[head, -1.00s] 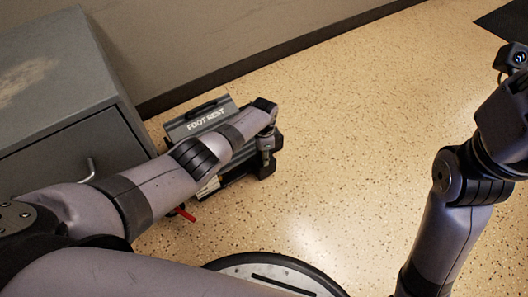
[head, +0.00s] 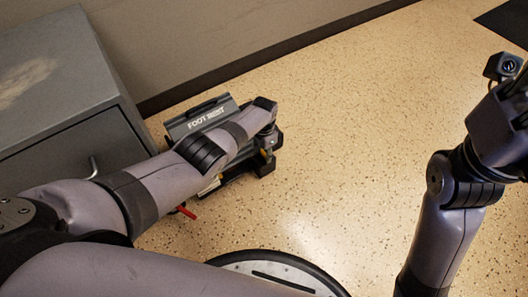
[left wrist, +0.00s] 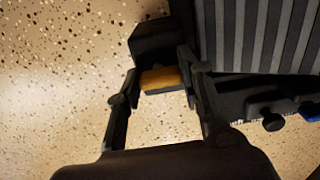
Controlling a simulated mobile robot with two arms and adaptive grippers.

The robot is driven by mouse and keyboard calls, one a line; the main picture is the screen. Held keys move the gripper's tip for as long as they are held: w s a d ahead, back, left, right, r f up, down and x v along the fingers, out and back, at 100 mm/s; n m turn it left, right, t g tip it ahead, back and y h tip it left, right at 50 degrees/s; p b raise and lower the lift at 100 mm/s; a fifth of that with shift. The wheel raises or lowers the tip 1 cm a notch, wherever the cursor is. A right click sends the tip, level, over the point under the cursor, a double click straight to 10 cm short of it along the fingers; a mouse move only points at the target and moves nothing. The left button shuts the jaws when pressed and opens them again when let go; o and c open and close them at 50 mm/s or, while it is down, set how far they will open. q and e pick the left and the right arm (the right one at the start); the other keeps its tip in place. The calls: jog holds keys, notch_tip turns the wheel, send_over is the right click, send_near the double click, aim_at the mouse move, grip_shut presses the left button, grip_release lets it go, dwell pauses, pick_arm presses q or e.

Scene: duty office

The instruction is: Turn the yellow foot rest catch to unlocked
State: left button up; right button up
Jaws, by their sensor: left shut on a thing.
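The grey foot rest (head: 207,117), with a white FOOT REST label, stands on the floor beside the cabinet. My left forearm covers part of it. The yellow catch (left wrist: 160,78) shows in the left wrist view at the side of the dark foot rest frame, next to the ribbed tread (left wrist: 262,35). My left gripper (left wrist: 160,84) has its fingers on either side of the catch and is shut on it. In the head view this gripper (head: 266,150) is at the foot rest's right end, mostly hidden by the wrist. My right arm is at the right edge; its fingers are out of frame.
A grey cabinet (head: 55,75) with a handle stands at the left. A red lever (head: 186,212) sticks out low at the foot rest's front. A dark knob (left wrist: 272,123) and a blue part (left wrist: 312,111) lie right of the catch. Speckled floor (head: 350,150) is clear at the right.

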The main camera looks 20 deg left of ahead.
aim_at(264, 152)
pick_arm(q)
jog(key=shift+s, duration=0.1)
jog(key=o, duration=1.2)
jog(key=shift+c, duration=0.2)
jog(key=shift+r, duration=0.1)
notch_tip(264, 152, up, 12)
